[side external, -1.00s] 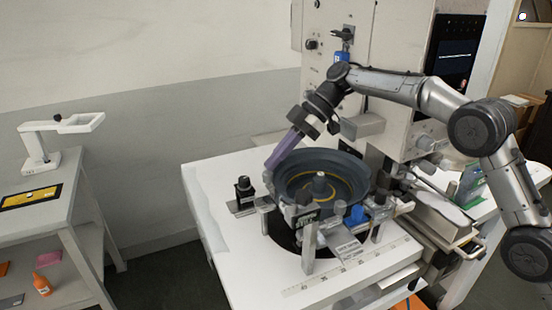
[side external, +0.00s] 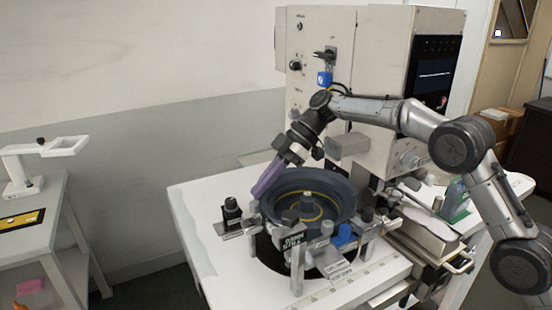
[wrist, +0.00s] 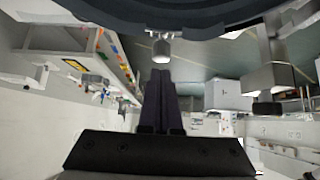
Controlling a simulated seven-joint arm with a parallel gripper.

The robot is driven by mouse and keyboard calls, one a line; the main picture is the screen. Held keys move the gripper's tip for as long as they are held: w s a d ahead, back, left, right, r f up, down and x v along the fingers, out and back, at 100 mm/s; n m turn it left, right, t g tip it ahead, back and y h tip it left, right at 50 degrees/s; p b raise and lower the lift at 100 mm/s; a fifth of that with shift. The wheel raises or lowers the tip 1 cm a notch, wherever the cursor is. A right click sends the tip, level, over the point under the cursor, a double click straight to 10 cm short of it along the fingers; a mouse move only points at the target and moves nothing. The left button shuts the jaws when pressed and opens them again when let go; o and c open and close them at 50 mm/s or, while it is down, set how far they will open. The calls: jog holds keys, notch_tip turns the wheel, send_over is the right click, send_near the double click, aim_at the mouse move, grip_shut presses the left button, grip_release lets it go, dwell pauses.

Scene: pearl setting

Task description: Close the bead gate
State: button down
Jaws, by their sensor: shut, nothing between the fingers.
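A dark round bowl (side external: 335,205) with a yellow ring and a central post stands on the white table. My gripper (side external: 258,193), with long purple fingers, is shut and empty, tilted down at the bowl's left rim. In the wrist view its fingertips (wrist: 160,76) are together just short of a small metal peg (wrist: 161,48) under the bowl's dark edge. A metal bracket (side external: 240,233) with a black knob (side external: 231,207) sits left of the bowl. I cannot tell which fitting is the bead gate, nor whether the fingers touch anything.
A labelled metal post (side external: 297,265), a blue part (side external: 344,236) and other fittings crowd the bowl's front. A tall beige machine (side external: 375,60) stands behind. The table's left strip (side external: 195,225) is clear. A side bench (side external: 35,235) stands at far left.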

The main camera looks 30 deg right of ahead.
jog(key=a+r+v, duration=0.1)
jog(key=v, duration=1.1)
jog(key=shift+r, duration=0.35)
jog(key=s+d+r+t+h, duration=0.1)
jog(key=s+d+r+t, duration=0.15)
jog(key=s+r, duration=1.15)
jog(key=s+d+f+m+t+h, duration=0.1)
jog(key=s+d+m, duration=0.15)
jog(key=s, duration=0.35)
jog(key=s+d+f+m+t+h, duration=0.1)
jog(key=s+m+h, duration=0.1)
jog(key=s+m, duration=0.35)
jog(key=s+d+f+m+h, duration=0.1)
jog(key=s+d+f+m, duration=0.2)
jog(key=s+f, duration=0.2)
jog(key=s+d+f+m+h, duration=0.2)
jog(key=s+f, duration=0.3)
jog(key=f, duration=0.4)
jog(key=s+d+f+m+t+h, duration=0.1)
jog(key=s+d+f+m+h, duration=0.1)
jog(key=s+d+f+m, duration=0.2)
jog(key=shift+s+d+f+m, duration=0.35)
jog(key=shift+s+f+m, duration=0.2)
jog(key=shift+f, duration=1.05)
